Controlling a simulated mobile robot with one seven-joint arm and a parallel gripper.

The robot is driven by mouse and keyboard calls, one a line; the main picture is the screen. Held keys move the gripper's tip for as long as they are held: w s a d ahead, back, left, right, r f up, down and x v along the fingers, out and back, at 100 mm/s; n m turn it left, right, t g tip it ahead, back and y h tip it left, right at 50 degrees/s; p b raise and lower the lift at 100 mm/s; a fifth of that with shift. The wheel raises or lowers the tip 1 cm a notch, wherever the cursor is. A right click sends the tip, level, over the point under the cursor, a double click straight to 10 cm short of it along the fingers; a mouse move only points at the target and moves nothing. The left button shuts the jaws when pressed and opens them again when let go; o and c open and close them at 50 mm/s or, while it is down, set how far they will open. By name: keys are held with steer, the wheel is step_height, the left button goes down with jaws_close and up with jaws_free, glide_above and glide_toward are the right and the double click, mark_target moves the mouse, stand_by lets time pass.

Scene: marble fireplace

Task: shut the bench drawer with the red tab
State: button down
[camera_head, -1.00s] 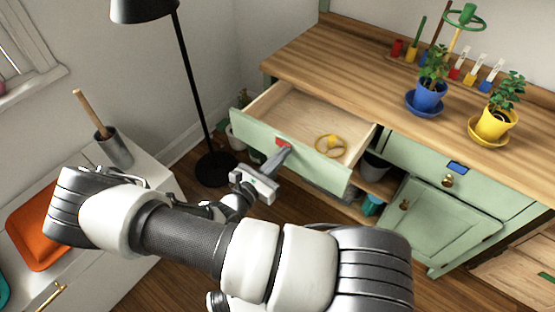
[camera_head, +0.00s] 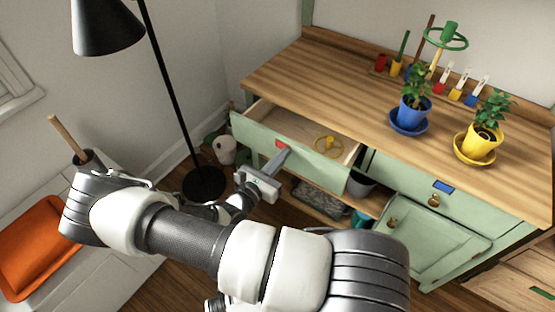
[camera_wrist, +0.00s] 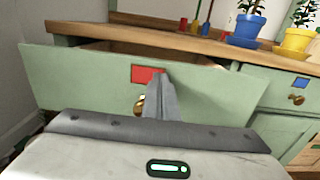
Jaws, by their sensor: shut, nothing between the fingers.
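The green bench drawer (camera_head: 308,155) with the red tab (camera_head: 281,144) stands partly open, and its pale wooden inside shows. In the wrist view the drawer front (camera_wrist: 90,80) spans the picture, with the red tab (camera_wrist: 146,74) near its top edge and a brass knob (camera_wrist: 139,104) partly hidden by my fingers. My gripper (camera_head: 284,151) is shut and empty, its fingertips at the drawer front just by the red tab. In the wrist view my gripper (camera_wrist: 160,80) overlaps the tab's lower right; I cannot tell whether it touches.
The wooden benchtop (camera_head: 320,85) holds a blue potted plant (camera_head: 412,110) and a yellow one (camera_head: 484,138). A blue-tabbed drawer (camera_head: 415,185) is shut at right. A black floor lamp (camera_head: 170,90) stands left of the bench. An orange tray (camera_head: 35,245) lies at lower left.

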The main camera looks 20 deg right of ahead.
steer(key=p+x, duration=0.1)
steer(key=x, duration=1.2)
steer(key=shift+w+d+r, duration=0.1)
steer(key=shift+w+d, duration=0.1)
steer(key=shift+d, duration=0.05)
steer(key=shift+d, duration=0.1)
